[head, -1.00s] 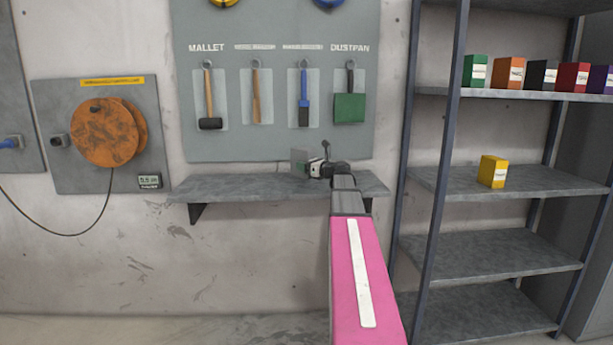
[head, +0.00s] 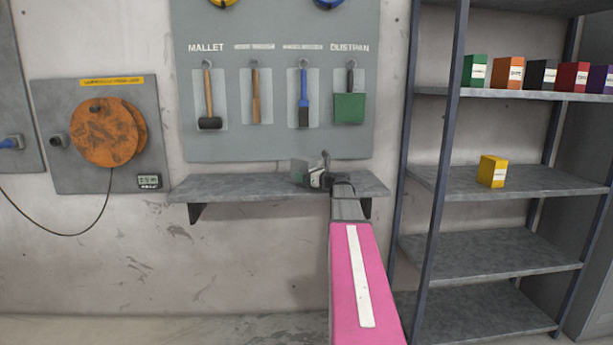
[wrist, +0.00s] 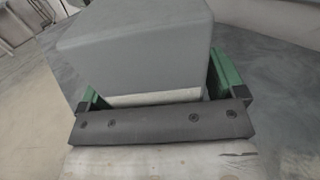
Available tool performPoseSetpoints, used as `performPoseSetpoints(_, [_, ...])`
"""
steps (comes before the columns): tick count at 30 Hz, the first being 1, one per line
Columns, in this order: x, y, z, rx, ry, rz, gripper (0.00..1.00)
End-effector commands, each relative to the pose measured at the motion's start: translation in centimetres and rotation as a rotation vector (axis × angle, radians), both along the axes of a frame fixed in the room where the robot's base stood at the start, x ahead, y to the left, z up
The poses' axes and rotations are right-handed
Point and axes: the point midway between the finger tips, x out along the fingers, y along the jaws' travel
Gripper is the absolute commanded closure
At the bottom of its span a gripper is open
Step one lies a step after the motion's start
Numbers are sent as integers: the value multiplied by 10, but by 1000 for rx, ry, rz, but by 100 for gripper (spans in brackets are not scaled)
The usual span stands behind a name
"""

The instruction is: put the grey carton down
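The grey carton (head: 299,171) is at the small wall shelf (head: 235,187), near its right half. I cannot tell whether its underside touches the shelf top. In the wrist view the carton (wrist: 135,50) fills the space between my gripper's two green fingers, with a pale label strip near the palm. My gripper (wrist: 160,92) is shut on the carton, one finger on each side. In the head view my gripper (head: 315,178) is partly hidden by my wrist, and the carton's right part is hidden behind it.
Above the shelf hangs a tool board (head: 275,145) with a mallet (head: 209,100) and a dustpan (head: 349,107). At right, a rack (head: 435,190) holds a yellow carton (head: 492,171) and several coloured boxes above. The shelf's left part is bare.

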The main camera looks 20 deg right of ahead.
Motion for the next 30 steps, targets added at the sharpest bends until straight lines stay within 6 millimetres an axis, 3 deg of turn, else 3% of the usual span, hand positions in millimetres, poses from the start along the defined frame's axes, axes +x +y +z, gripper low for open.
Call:
performPoseSetpoints(8, [-5, -2, 2, 0, 0, -1, 11])
performPoseSetpoints(21, [-77, -41, 2, 0, 0, -2, 11])
performPoseSetpoints(30, [-103, -57, 2, 0, 0, -1, 11])
